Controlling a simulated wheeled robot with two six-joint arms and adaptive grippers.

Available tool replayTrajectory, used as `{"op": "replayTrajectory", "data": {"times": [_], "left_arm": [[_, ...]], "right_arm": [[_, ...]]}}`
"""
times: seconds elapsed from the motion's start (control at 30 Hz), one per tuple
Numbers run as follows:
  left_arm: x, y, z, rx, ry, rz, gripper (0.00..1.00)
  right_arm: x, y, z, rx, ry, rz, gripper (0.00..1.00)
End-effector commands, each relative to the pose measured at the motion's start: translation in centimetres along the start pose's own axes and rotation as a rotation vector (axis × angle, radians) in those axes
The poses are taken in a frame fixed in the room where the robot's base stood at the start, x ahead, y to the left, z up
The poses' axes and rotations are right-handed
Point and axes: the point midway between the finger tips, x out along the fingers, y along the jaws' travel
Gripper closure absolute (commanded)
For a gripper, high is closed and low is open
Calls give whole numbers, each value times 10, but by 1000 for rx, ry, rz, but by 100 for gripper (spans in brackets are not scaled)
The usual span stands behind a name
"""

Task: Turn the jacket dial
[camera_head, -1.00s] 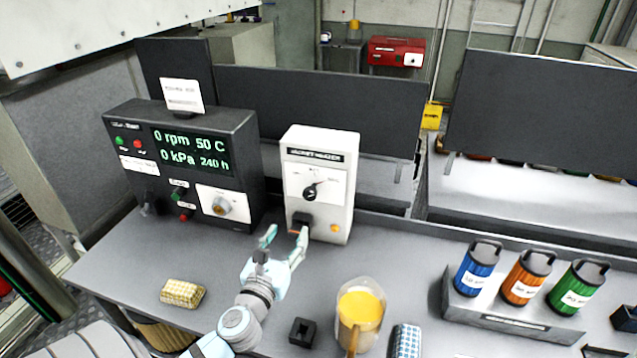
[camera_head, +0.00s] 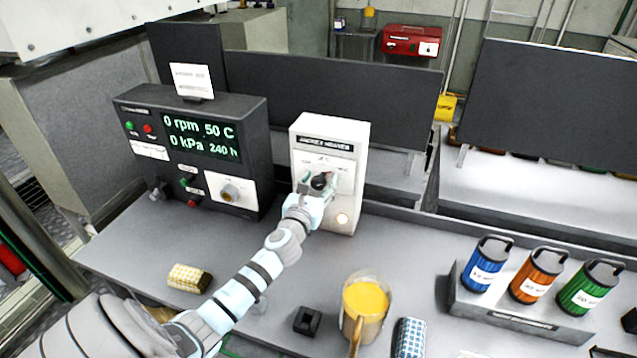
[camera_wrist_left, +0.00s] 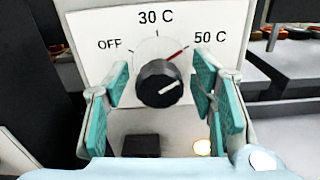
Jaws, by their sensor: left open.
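The jacket dial is a round black knob (camera_wrist_left: 158,84) on the front of a white heater box (camera_head: 351,135). Its panel (camera_wrist_left: 200,22) reads OFF, 30 C and 50 C, with a red tick mark toward 50 C. A white line on the knob face slants to the right and slightly up in the left wrist view. My left gripper (camera_head: 319,187) is at the dial, open, with one teal finger on each side of the knob. In the left wrist view, gaps show between the knob and both fingers (camera_wrist_left: 163,95). My right gripper is not in view.
A dark control console (camera_head: 240,120) stands left of the heater box. A yellow-filled jug (camera_head: 366,300), a small black block (camera_head: 307,320) and a yellow checkered item (camera_head: 189,278) are on the bench. A rack (camera_head: 510,312) of coloured canisters stands at the right. The heater's lamp (camera_head: 342,218) glows brightly.

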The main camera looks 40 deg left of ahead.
Motion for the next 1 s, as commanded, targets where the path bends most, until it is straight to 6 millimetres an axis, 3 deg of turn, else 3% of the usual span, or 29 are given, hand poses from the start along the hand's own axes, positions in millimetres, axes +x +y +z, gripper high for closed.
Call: {"op": "replayTrajectory", "data": {"times": [0.13, 0.43, 0.77, 1.0], "left_arm": [[0, 0, 0, 0, 0, 0, 52], [0, -1, 0, 0, 0, -1, 98], [0, -1, 0, -44, 0, -1, 98], [0, 0, 0, -177, -1, 0, 98]], "right_arm": [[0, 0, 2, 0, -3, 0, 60], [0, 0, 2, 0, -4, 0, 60], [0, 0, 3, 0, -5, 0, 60], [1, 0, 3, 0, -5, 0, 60]]}}
